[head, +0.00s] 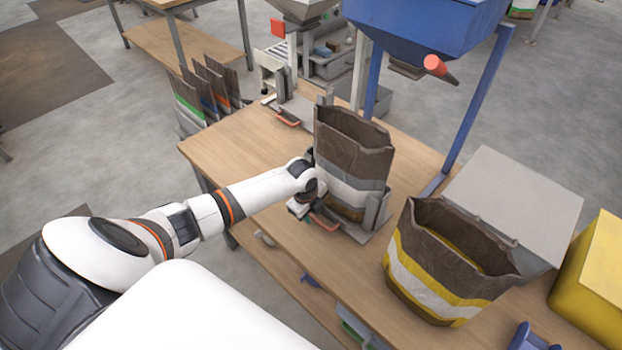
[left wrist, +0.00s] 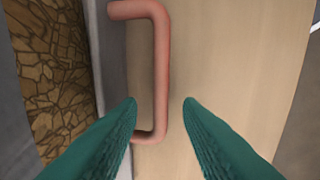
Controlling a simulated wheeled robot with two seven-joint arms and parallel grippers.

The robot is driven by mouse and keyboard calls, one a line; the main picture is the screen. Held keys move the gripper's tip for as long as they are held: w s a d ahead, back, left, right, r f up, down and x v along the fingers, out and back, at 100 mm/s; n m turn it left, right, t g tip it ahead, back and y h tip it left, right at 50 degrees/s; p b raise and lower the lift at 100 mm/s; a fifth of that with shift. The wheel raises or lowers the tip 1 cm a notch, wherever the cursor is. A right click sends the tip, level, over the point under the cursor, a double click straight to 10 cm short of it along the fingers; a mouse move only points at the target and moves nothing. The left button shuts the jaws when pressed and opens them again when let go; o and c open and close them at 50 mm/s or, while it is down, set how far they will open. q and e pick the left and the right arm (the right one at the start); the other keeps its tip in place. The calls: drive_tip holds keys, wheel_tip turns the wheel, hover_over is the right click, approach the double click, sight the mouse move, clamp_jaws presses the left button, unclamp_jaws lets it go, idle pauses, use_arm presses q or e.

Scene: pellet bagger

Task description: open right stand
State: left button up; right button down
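The right stand (head: 378,212) is a grey metal frame on the wooden table, with a red-orange handle (head: 325,222) at its front. An open-topped brown bag with a pale band (head: 352,150) stands upright in it. My left gripper (head: 306,204) is at the front of this stand, beside the handle. In the left wrist view the handle (left wrist: 160,65) is a bent red bar, and its long part lies between the two green fingertips (left wrist: 160,102). The fingers are apart with gaps on both sides of the bar. My right gripper is not in view.
A second stand (head: 296,108) with a red handle is farther back on the table (head: 235,148). A brown, white and yellow bag (head: 430,275) stands at right, near a grey box (head: 515,195) and a yellow box (head: 592,285). A blue hopper (head: 430,30) hangs above.

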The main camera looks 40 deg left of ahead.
use_arm(q)
wheel_tip(320, 180, up, 12)
drive_tip(key=s, duration=0.2)
drive_tip(key=shift+a+b, duration=0.15)
drive_tip(key=shift+b, duration=0.25)
drive_tip(key=shift+s+f, duration=0.1)
drive_tip(key=shift+f, duration=0.05)
